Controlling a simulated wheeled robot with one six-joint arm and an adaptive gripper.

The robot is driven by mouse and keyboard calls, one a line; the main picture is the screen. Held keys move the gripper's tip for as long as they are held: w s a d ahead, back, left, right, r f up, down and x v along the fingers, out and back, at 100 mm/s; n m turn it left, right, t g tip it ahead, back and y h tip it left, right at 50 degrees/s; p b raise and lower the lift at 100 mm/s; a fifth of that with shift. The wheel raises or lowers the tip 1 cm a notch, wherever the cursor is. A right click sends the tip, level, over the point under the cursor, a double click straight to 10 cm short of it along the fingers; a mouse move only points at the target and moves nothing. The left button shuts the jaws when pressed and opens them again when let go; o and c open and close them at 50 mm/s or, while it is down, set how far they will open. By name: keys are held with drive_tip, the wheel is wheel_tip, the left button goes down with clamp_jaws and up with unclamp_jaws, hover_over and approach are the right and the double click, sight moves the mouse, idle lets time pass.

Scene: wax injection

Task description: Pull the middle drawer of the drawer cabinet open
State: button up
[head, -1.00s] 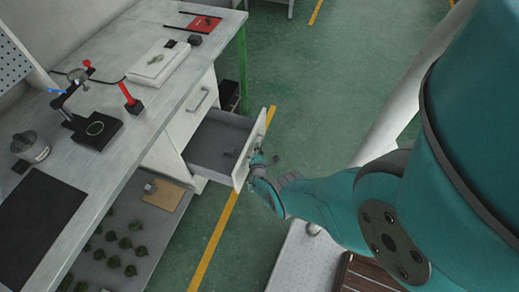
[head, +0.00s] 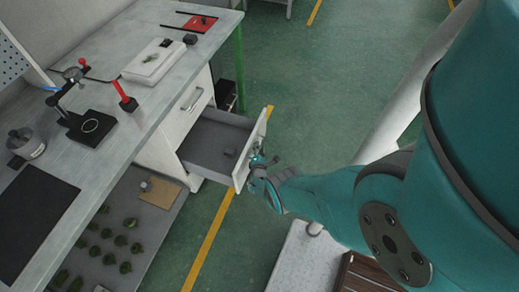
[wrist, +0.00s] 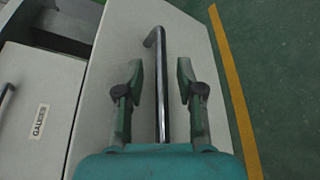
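The cabinet's pulled-out drawer (head: 205,143) stands far out below a closed upper drawer (head: 190,108), its grey inside in view with a small dark thing in it. Its pale front panel (head: 255,143) faces my gripper (head: 256,163). In the wrist view, a shiny bar handle (wrist: 160,90) runs down the drawer front (wrist: 118,62). My gripper (wrist: 160,82) is open around the handle, one finger on each side, with visible gaps between the pads and the bar. The head view does not show the fingertips clearly.
The workbench (head: 130,130) holds a black stand (head: 88,125), a red-handled tool (head: 124,97) and a white block (head: 153,62). A lower shelf (head: 130,265) carries several small green pieces. The green floor (head: 320,120) right of the drawer is clear.

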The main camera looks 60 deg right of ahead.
drive_tip(key=shift+a, duration=0.1)
drive_tip(key=shift+s+a, duration=0.3)
drive_tip(key=shift+a, duration=0.15)
drive_tip(key=v, duration=1)
drive_tip(key=shift+a+r, duration=0.25)
drive_tip(key=shift+a, duration=0.15)
idle(0.4)
